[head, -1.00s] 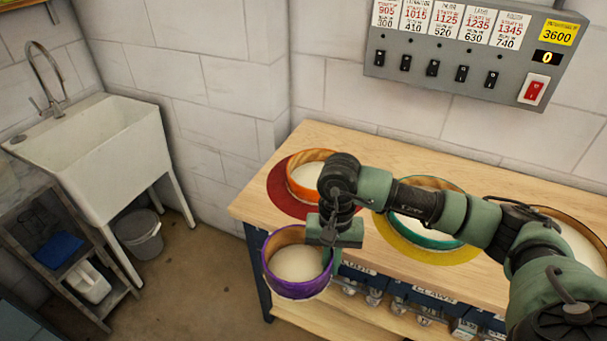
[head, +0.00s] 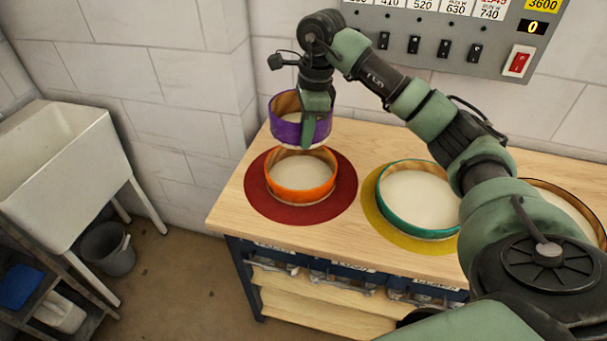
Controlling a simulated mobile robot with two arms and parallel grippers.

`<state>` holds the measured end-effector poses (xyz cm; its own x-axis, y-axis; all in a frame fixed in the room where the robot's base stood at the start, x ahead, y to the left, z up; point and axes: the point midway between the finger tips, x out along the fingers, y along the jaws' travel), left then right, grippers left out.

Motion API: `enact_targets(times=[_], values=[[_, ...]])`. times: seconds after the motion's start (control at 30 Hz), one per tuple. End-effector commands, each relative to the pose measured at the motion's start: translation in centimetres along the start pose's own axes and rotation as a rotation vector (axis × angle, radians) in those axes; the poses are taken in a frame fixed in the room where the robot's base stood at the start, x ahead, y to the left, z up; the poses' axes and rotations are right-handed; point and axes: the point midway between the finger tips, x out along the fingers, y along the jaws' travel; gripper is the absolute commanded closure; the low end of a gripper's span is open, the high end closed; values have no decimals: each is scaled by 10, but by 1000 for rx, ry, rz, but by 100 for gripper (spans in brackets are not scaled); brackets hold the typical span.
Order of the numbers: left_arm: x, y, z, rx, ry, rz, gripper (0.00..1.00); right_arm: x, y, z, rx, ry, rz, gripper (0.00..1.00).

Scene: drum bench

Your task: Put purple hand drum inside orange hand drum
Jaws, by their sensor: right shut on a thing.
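The purple hand drum (head: 285,131) is in the head view, gripped by its rim and held in the air. It hangs above the back part of the orange hand drum (head: 300,190) and overlaps its far rim in the picture. The orange drum lies on a round dark red mat (head: 262,206), with its pale inside facing up. My right gripper (head: 311,130) points down and is shut on the front right side of the purple drum's rim. The exact height gap between the drums is hard to judge. My left gripper is not in view.
A teal hand drum (head: 412,227) sits on a yellow mat (head: 371,205) to the right on the wooden bench (head: 231,205). Another larger drum (head: 574,207) is farther right, partly behind my arm. A wall switch panel (head: 492,58) is behind; a sink (head: 60,165) stands left.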

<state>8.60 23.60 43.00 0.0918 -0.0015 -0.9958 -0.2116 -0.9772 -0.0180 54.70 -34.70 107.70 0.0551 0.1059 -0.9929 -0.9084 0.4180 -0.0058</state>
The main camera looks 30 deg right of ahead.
Motion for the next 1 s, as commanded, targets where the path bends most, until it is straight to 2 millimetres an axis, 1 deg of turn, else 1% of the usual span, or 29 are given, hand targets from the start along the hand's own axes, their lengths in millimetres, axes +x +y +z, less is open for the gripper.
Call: enact_targets(times=[0.03,0.1,0.2,0.3,0.4,0.57,0.67,0.8,0.9,1.0], values=[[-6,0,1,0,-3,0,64,13,1,-2,0,2,6,100],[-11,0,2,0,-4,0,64,31,2,-4,-1,2,6,100],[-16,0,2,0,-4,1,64,56,2,-7,-1,1,5,100],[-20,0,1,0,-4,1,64,76,1,-9,-2,0,3,100],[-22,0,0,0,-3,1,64,88,0,-10,-2,-1,0,100],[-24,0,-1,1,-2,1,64,98,1,-11,-3,-1,1,100],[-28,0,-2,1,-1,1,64,110,1,-13,-3,1,2,100],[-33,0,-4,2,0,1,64,131,1,-15,-3,-1,1,100],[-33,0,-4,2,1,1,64,136,0,-16,-4,-1,-2,100],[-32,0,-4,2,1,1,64,136,0,-16,-4,-1,-2,100]])
